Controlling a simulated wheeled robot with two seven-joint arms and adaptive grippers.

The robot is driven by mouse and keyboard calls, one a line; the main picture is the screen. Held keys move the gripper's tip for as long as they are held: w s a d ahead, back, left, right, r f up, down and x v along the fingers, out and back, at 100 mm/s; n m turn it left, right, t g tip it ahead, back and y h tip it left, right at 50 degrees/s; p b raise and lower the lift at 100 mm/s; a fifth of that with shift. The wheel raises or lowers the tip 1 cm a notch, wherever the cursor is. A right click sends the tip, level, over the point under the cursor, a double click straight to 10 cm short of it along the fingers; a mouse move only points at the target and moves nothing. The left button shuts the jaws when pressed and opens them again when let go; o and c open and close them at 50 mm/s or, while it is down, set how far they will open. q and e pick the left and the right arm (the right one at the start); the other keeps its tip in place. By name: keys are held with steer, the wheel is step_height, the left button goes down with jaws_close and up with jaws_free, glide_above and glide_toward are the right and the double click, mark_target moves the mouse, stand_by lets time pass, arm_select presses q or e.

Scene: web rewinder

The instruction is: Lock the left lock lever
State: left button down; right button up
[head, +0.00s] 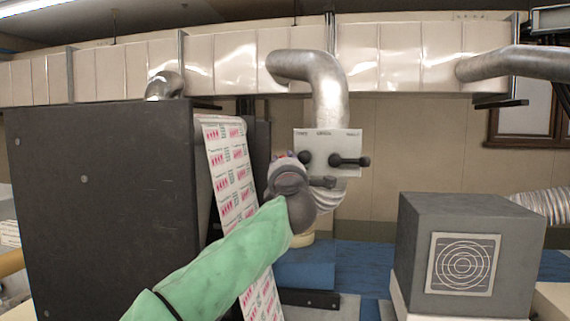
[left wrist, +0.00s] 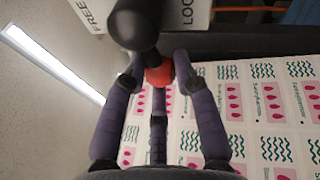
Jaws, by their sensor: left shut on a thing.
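The left lock lever (left wrist: 135,25) is dark with a round end, in front of a pale plate lettered FREE and LOCK in the left wrist view. In the head view, my left gripper (head: 284,160) is at the left edge of the pale lever plate (head: 325,139) and hides part of the left lever. A second black lever (head: 350,161) on this plate points right, untouched. My right gripper is not in view.
A large dark cabinet (head: 105,190) stands at left, beside a hanging printed web (head: 230,160) close to my left arm. A grey box (head: 465,250) with a ringed target stands at right. A silver duct (head: 328,90) rises above the plate.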

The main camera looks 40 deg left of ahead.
arm_select(q)
steer(key=c, duration=1.2)
jaws_free()
steer(key=shift+w+f, duration=0.15)
steer(key=shift+f, duration=0.15)
steer(key=shift+o, duration=1.1)
steer(key=shift+a+r, duration=0.1)
steer(key=v, duration=1.2)
